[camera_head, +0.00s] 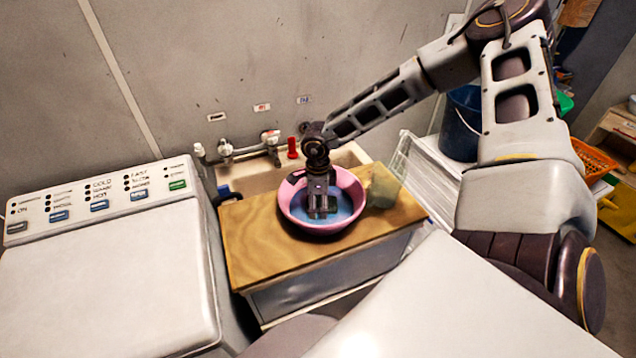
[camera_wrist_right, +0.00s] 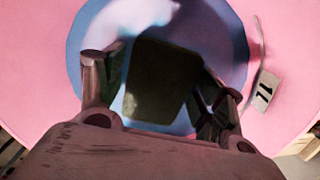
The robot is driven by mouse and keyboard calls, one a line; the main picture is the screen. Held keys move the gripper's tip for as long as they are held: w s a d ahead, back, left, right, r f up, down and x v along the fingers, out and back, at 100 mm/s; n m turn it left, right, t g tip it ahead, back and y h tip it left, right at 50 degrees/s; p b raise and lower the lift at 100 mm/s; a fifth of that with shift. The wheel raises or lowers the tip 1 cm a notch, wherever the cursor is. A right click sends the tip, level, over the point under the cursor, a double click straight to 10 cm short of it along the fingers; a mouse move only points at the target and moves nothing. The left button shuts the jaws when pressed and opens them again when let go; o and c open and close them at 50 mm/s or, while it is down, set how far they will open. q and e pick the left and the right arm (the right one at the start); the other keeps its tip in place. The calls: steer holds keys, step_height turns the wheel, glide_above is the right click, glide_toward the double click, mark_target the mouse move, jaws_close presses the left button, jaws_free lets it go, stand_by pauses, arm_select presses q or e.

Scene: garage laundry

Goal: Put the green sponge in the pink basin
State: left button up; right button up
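The pink basin (camera_head: 350,186) stands on the wooden board, with bluish water in it. My right gripper (camera_head: 322,212) points down inside the basin. In the right wrist view the green sponge (camera_wrist_right: 160,82), dark in shadow, lies between the two fingers of the right gripper (camera_wrist_right: 160,88), over the blue bottom of the basin (camera_wrist_right: 285,60). The fingers are spread; a thin blue gap shows between the left-hand finger and the sponge, while the right-hand finger is close to it or touching. In the head view the gripper mostly hides the sponge. My left gripper is not in view.
The wooden board (camera_head: 255,245) lies in front of a sink with taps (camera_head: 270,140). A translucent container (camera_head: 383,187) stands just right of the basin. A white washing machine (camera_head: 110,285) is at the left. A blue bucket (camera_head: 460,125) and an orange basket (camera_head: 592,160) are at the right.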

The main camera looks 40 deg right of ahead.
mark_target(318, 203)
steer(key=shift+o, duration=0.2)
steer(key=shift+r, duration=0.25)
steer(key=shift+w+r, duration=0.1)
steer(key=shift+r, duration=0.7)
step_height(318, 203, up, 2)
step_height(318, 203, up, 8)
stand_by(0.6)
steer(key=shift+r, duration=0.1)
steer(key=shift+r, duration=0.1)
stand_by(0.6)
